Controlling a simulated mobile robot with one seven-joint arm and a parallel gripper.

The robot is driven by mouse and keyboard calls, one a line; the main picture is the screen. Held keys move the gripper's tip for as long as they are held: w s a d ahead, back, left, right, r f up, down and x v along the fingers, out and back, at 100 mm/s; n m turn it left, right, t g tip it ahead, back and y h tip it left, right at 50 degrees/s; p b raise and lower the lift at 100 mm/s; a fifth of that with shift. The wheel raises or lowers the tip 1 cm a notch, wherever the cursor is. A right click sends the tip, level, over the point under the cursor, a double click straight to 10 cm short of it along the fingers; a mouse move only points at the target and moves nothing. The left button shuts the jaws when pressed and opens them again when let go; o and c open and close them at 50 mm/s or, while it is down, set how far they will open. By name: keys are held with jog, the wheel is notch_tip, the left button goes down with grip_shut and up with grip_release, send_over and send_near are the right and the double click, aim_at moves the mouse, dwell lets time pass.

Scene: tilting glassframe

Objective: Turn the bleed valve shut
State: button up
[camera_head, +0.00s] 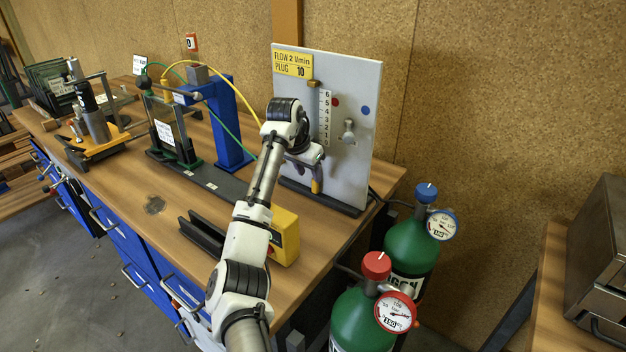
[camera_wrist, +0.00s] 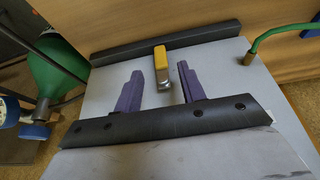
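The bleed valve seems to be the small lever with a yellow handle (camera_head: 316,186) low on the pale upright panel (camera_head: 357,82); no label on it is readable. In the wrist view the yellow handle (camera_wrist: 160,58) points away toward the panel's dark foot, with a metal end nearer me. My gripper (camera_wrist: 160,76) is open, its two purple fingers on either side of the lever, with a visible gap on each side. In the head view my gripper (camera_head: 308,168) is in front of the panel and hides part of the valve.
A metal knob (camera_head: 348,132) and a flow scale (camera_head: 324,118) are on the panel. A yellow box (camera_head: 285,236) stands on the bench below my arm. A blue stand (camera_head: 229,122) with hoses is left. Green gas cylinders (camera_head: 410,251) stand at the right.

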aim_at(314, 185)
jog(key=p+x, duration=0.1)
jog(key=x, duration=0.4)
jog(key=shift+w+d+f, duration=0.1)
jog(key=shift+w+f, duration=0.05)
jog(key=shift+f, duration=0.25)
jog(key=shift+c, duration=0.4)
grip_shut()
